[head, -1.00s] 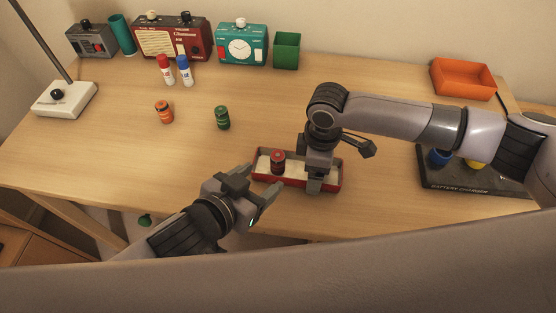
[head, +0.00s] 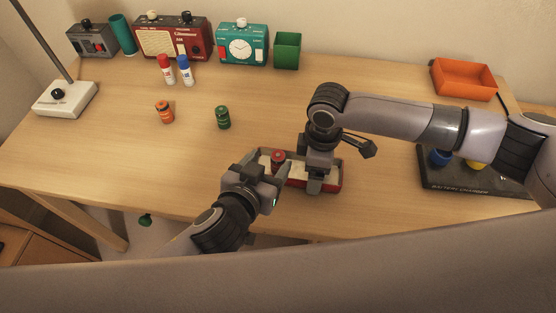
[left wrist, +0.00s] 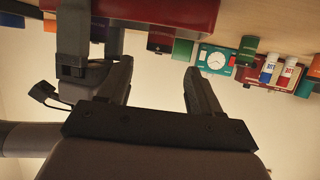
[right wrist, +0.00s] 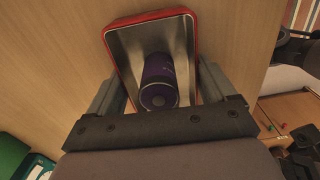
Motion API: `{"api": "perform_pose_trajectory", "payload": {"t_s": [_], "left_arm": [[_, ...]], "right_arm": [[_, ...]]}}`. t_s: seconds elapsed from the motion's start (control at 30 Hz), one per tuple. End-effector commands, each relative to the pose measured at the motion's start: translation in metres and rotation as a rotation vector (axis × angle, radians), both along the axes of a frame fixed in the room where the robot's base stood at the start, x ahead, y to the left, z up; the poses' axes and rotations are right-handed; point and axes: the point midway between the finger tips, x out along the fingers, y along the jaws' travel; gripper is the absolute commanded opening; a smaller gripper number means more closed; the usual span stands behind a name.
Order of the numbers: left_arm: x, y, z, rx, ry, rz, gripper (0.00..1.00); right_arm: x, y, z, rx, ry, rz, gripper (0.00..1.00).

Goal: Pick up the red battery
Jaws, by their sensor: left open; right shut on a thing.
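The red battery (head: 278,158) stands upright at the left end of the red tray (head: 340,178). Its dark red side also shows in the left wrist view (left wrist: 160,42), between the fingers and beyond them. My left gripper (head: 268,168) is open, close in front of the battery at the tray's left end; I cannot tell whether it touches. My right gripper (head: 318,178) is shut across the tray's long walls, right of the battery. A purple battery (right wrist: 160,82) shows in the tray's other end in the right wrist view; it is hidden in the head view.
A green battery (head: 222,117) and an orange battery (head: 164,112) stand behind on the desk. A battery charger (head: 470,185) lies at the right, partly under my right arm. Radios, a clock (head: 242,44) and bins line the back. The desk's left middle is clear.

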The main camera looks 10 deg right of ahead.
Motion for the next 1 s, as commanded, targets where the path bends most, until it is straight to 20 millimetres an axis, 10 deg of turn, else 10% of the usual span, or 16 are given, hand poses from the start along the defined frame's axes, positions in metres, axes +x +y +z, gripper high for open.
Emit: {"api": "perform_pose_trajectory", "payload": {"t_s": [0.97, 1.0], "left_arm": [[0.043, -0.026, -0.027, 0.000, 0.000, 0.000, 0.64], [0.043, -0.026, -0.027, 0.000, 0.000, 0.000, 0.51]], "right_arm": [[0.000, 0.000, 0.001, 0.002, -0.002, 0.000, 0.51], [0.000, 0.000, 0.001, 0.002, -0.002, 0.000, 0.51]]}}
